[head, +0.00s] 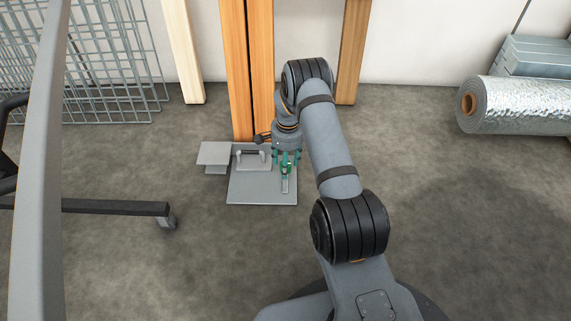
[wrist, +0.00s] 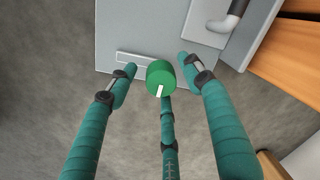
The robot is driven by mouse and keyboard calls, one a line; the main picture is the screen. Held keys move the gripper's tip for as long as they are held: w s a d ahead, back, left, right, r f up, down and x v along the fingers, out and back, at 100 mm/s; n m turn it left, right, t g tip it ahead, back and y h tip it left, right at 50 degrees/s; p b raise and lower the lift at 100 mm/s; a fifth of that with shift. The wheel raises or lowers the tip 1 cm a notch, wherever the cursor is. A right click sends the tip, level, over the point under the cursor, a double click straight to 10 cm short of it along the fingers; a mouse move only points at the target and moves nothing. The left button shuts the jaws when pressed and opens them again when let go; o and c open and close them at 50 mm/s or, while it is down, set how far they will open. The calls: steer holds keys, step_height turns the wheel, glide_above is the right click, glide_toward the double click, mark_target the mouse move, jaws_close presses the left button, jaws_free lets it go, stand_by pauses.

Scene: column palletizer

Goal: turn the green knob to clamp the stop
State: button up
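The green knob (wrist: 160,74) has a white mark on its face and stands by a light grey strip (wrist: 133,58) on a grey plate (wrist: 118,30). In the head view the knob (head: 286,168) is small, partly hidden by my fingers, on the plate's (head: 250,193) right side. My gripper (wrist: 158,82) has three teal fingers spread around the knob. The left and right fingers show gaps to it; the third finger is just below the knob in the picture, and I cannot tell whether it touches. Which part is the stop is unclear.
A grey handle (head: 251,152) stands on a raised block on the plate. A small grey table-like piece (head: 214,152) is left of it. Wooden posts (head: 237,70) rise behind. A foil roll (head: 515,106) lies far right; wire mesh (head: 95,55) leans at left.

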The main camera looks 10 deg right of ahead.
steer(key=shift+c, duration=1.2)
steer(key=shift+a, duration=0.1)
jaws_close()
